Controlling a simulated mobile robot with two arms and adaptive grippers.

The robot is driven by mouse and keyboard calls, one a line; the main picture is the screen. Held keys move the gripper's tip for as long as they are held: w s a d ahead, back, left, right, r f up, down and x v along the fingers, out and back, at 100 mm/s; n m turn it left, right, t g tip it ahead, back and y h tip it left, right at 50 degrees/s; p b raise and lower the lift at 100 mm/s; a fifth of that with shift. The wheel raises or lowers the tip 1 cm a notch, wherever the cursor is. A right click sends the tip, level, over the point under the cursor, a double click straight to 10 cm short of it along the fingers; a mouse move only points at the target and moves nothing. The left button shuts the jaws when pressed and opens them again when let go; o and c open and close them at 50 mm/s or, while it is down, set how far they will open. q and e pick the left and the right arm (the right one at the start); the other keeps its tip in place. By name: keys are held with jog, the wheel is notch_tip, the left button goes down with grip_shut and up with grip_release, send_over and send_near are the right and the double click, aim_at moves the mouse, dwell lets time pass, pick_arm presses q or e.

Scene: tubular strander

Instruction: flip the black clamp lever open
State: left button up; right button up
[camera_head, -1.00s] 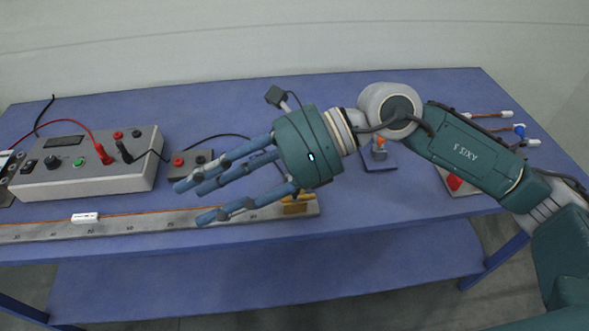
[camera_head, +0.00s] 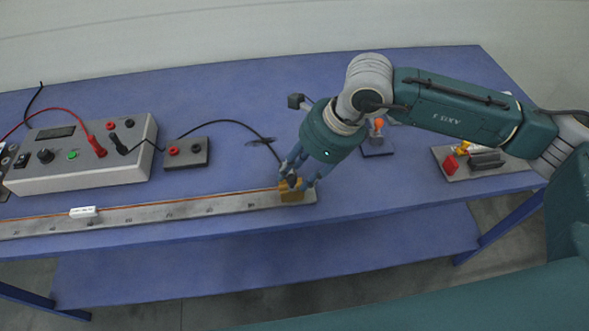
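A brass clamp block (camera_head: 291,196) sits at the right end of the grey ruler bar (camera_head: 150,213). My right gripper (camera_head: 296,182) points down at this block from above, with its blue fingers close around its top. Whether the fingers touch the block or grip any part of it cannot be told. A small dark part shows between the fingers, but I cannot make out the black clamp lever clearly; the fingers cover much of that spot. My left gripper is not in view.
A grey meter box (camera_head: 85,160) with red and black leads stands at the left. A small terminal box (camera_head: 186,153) lies behind the bar. A small stand with an orange top (camera_head: 378,124) and a grey plate (camera_head: 505,168) with parts are at the right.

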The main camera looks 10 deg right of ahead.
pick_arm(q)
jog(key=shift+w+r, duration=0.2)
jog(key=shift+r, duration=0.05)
pick_arm(e)
jog(key=shift+x, duration=0.85)
grip_shut()
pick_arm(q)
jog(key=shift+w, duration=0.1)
pick_arm(e)
jog(key=shift+r, duration=0.1)
